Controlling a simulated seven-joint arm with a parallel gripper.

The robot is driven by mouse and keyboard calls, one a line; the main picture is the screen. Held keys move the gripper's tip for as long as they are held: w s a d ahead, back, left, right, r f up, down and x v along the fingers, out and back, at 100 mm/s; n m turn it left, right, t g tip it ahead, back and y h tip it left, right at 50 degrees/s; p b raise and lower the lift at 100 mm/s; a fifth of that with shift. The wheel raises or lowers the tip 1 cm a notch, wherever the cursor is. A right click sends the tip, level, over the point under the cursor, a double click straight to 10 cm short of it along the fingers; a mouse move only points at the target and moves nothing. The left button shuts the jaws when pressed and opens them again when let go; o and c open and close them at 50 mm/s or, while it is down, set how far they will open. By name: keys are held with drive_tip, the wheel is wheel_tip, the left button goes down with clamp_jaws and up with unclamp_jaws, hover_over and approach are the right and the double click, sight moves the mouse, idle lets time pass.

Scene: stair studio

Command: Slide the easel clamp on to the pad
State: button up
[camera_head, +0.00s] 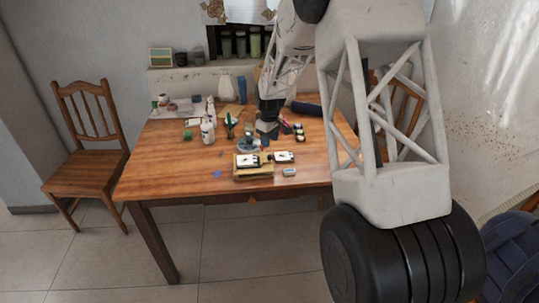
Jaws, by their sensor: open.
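On the front middle of the wooden table is a small light-wood stand (253,174) with white and black parts on top. It may be the easel with its pad and clamp, but the parts are too small to tell apart. A white piece with dark marks (284,157) lies at its right end; I cannot tell whether they touch. My gripper (267,132) points down over the table, behind the stand and apart from it. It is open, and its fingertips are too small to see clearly. I see nothing held in it.
The wooden table (165,172) has bare room at its front left. A grey round item (247,145) stands just behind the stand. A small grey block (289,172) lies near the front edge. A chair (92,150) stands left.

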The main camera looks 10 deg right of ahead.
sight(266, 159)
drive_tip(key=shift+f, duration=3.75)
clamp_jaws()
